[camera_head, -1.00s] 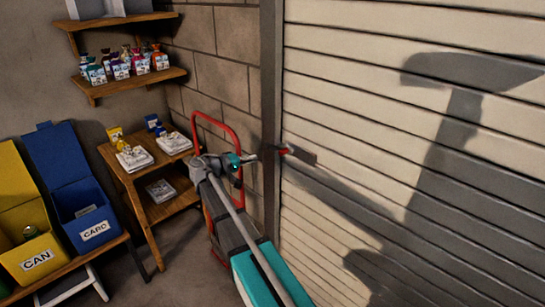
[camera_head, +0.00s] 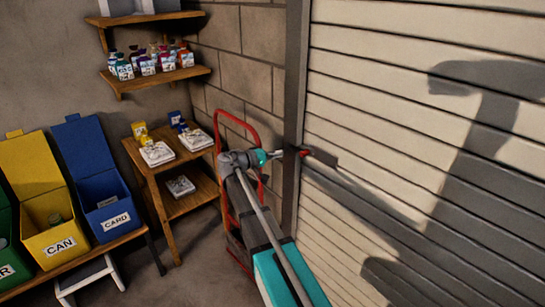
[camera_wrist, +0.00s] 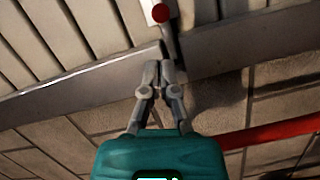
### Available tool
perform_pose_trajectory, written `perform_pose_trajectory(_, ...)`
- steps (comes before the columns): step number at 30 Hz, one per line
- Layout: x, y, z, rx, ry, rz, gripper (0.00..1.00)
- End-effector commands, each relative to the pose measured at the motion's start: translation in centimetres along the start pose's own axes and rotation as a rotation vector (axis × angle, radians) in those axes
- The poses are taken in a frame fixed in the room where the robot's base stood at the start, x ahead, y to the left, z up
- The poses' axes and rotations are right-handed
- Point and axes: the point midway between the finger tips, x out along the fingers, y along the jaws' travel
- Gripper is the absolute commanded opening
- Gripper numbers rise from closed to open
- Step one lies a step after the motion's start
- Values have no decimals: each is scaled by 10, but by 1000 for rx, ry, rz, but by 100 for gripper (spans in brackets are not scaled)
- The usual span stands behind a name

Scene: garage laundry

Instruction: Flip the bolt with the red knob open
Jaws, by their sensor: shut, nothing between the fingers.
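The red knob (camera_head: 304,152) of the bolt sits at the left edge of the pale roller door, beside the grey door post. In the wrist view the red knob (camera_wrist: 160,13) shows at the top edge, on a light plate, with a short stem below it. My gripper (camera_wrist: 161,66) is shut and empty, its fingertips a little below the knob in that picture and apart from it. In the head view my gripper (camera_head: 291,152) is just left of the knob, over the post. Much of the bolt is out of the wrist view or too small to tell.
The roller door (camera_head: 400,130) fills the right side, with my shadow on it. A red hand truck (camera_head: 232,114) stands against the brick wall behind my arm. A wooden side table (camera_head: 152,170), yellow bin (camera_head: 45,205) and blue bin (camera_head: 100,200) stand to the left.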

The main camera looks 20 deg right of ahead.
Motion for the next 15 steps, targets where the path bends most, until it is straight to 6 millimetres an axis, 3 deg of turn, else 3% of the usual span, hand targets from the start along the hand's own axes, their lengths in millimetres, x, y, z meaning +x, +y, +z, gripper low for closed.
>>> perform_pose_trajectory(9, 45, 0, 0, 0, -2, 0, 0)
perform_pose_trajectory(15, 64, 0, 0, 0, -1, 0, 0)
